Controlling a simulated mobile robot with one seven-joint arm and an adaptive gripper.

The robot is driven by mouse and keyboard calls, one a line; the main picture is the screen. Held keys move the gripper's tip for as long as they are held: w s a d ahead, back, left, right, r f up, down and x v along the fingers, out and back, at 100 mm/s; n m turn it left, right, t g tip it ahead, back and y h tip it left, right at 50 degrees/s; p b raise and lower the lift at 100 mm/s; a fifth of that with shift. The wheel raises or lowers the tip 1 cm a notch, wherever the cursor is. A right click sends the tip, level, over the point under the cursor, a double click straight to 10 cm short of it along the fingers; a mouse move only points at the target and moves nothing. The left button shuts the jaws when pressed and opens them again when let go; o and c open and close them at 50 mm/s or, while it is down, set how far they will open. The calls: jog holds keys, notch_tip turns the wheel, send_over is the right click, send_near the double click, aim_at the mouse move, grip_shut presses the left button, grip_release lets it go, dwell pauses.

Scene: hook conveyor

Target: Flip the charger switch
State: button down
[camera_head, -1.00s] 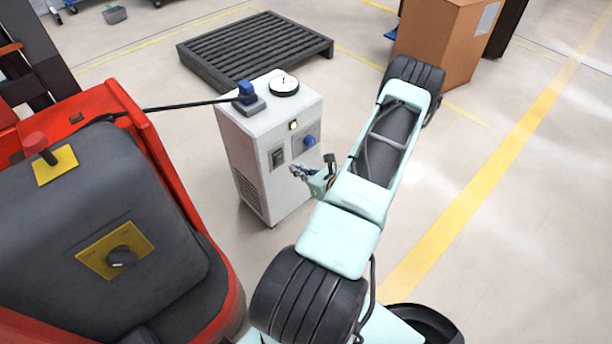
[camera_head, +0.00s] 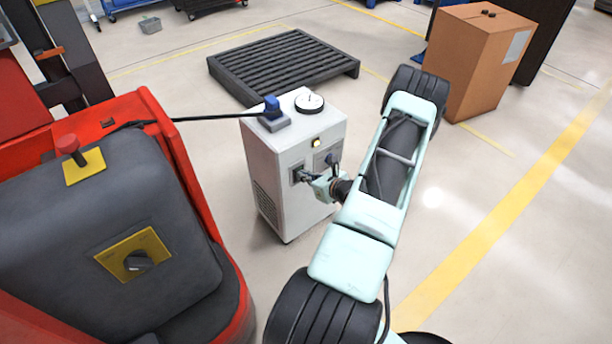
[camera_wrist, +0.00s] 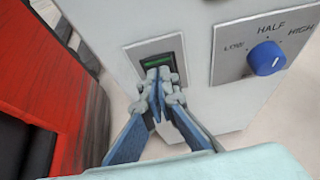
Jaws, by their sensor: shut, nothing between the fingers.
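The charger (camera_head: 291,160) is a white upright box standing on the floor in the head view. Its green rocker switch (camera_wrist: 159,61) sits in a dark recess with a pale frame on the front face, in the wrist view. My gripper (camera_wrist: 161,78) is shut and empty, its fingertips at the lower part of the switch and covering it. I cannot tell whether they press on it. In the head view my gripper (camera_head: 306,176) reaches the charger's front from the right. The switch's lower half is hidden.
A blue knob (camera_wrist: 266,58) on a LOW, HALF, HIGH plate is right of the switch. A red and grey vehicle (camera_head: 140,230) stands close at left, a black cable running to the charger's blue plug (camera_head: 272,108). A dark pallet (camera_head: 284,66) and cardboard box (camera_head: 478,62) stand behind.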

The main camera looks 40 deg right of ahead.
jog(key=shift+w+r+b, duration=0.1)
jog(key=shift+b, duration=0.2)
jog(key=shift+r, duration=0.1)
jog(key=shift+r+p, duration=0.5)
jog(key=shift+r, duration=0.2)
